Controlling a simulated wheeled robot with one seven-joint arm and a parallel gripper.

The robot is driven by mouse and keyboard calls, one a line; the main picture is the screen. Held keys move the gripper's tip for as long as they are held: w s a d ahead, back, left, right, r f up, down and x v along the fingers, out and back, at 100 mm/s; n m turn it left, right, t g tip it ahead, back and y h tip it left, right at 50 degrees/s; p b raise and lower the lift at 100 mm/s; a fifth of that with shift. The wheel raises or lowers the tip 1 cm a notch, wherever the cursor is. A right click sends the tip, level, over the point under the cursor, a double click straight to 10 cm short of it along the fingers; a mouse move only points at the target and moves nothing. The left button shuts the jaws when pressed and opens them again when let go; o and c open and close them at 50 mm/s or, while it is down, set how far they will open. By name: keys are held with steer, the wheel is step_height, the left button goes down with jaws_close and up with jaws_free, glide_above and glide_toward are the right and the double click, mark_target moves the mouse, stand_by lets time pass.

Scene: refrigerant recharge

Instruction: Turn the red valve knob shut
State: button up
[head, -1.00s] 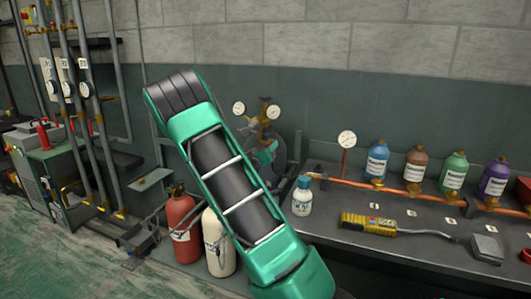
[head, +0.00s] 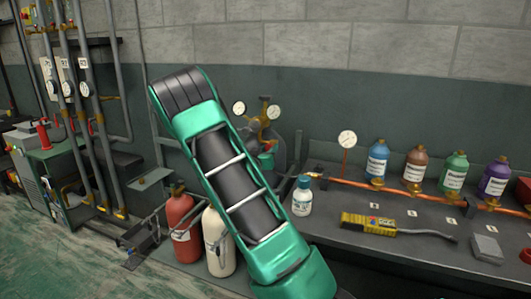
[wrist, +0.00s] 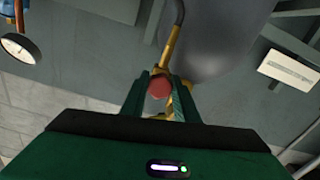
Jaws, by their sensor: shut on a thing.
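The red valve knob (wrist: 159,88) shows in the wrist view between the two green fingers of my gripper (wrist: 161,92). The fingers are shut on it, one on each side. A yellow brass fitting and pipe (wrist: 170,48) rise behind the knob. In the head view my gripper (head: 266,160) is at the brass valve and gauge assembly (head: 263,118) by the wall, partly hidden behind my green arm. The grey cylinder (wrist: 212,35) stands behind the fitting in the wrist view.
A red cylinder (head: 181,225) and a cream cylinder (head: 216,245) stand on the floor beside my arm.

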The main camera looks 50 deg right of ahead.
steer(key=shift+s+d, duration=0.15)
steer(key=shift+s, duration=0.1)
steer(key=o, duration=1)
steer(key=shift+c, duration=0.2)
steer(key=shift+o, duration=0.5)
steer(key=shift+w, duration=0.1)
steer(key=v, duration=1.1)
steer(key=shift+w, duration=0.15)
